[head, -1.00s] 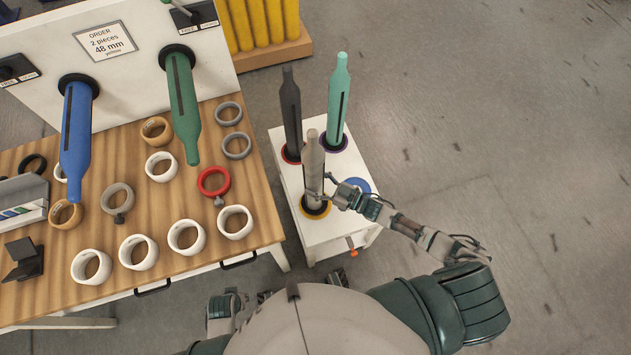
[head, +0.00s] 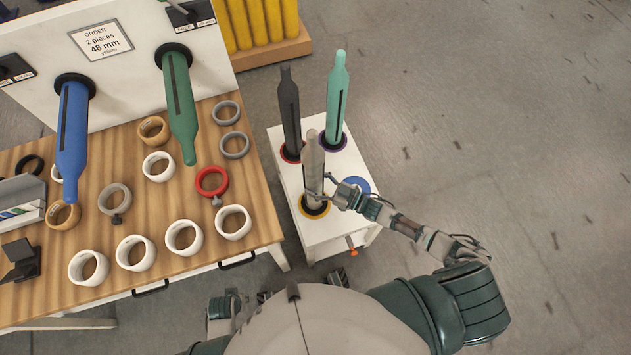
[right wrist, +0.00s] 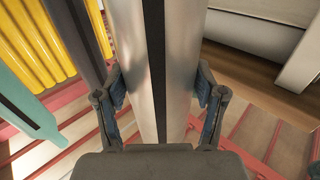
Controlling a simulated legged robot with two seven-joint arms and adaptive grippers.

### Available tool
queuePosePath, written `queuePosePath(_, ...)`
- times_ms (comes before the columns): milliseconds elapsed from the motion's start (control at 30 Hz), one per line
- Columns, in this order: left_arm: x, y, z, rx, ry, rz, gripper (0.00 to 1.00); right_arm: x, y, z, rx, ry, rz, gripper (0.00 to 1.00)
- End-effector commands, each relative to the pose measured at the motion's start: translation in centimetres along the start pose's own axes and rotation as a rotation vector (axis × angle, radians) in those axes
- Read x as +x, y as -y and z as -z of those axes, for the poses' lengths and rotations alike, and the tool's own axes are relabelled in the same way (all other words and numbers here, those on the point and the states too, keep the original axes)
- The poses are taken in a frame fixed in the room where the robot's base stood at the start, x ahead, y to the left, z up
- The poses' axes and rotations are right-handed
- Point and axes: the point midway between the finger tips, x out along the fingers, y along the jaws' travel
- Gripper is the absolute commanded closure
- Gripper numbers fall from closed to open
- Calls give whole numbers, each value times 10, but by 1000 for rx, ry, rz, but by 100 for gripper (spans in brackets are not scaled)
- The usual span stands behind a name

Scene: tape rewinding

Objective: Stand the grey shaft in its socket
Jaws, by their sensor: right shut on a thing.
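The grey shaft (head: 314,165) stands upright at the yellow-ringed socket (head: 315,208) on the small white stand (head: 325,230). Its lower end meets the socket, but I cannot tell how deep it sits. My right gripper (head: 325,192) is shut on the shaft's lower part, coming in from the right. In the right wrist view the shaft (right wrist: 185,70), with a dark slot along it, runs between the two fingers (right wrist: 160,105). My left gripper is not in view.
A dark shaft (head: 290,115) and a teal shaft (head: 336,100) stand behind on the same stand. A blue-ringed socket (head: 357,185) is beside my gripper. The wooden table (head: 200,260) on the left holds several rings. Floor at right is clear.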

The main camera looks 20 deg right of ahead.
Motion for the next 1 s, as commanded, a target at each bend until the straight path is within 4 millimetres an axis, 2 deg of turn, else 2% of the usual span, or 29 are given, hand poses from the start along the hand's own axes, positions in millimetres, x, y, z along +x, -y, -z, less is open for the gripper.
queuePosePath(133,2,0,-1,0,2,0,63,2,0,1,-1,-10,1,93)
queuePosePath(167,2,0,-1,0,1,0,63,2,0,2,-2,-10,1,23)
queuePosePath(233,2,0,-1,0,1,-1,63,2,0,2,-2,-8,1,6)
queuePosePath(267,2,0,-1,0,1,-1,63,2,0,1,-2,-8,1,1)
queuePosePath(667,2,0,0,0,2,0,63,-6,0,-5,2,6,-1,1)
queuePosePath(767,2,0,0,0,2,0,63,-19,0,-4,2,5,0,1)
queuePosePath(1000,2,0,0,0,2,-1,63,-72,0,-4,2,4,0,1)
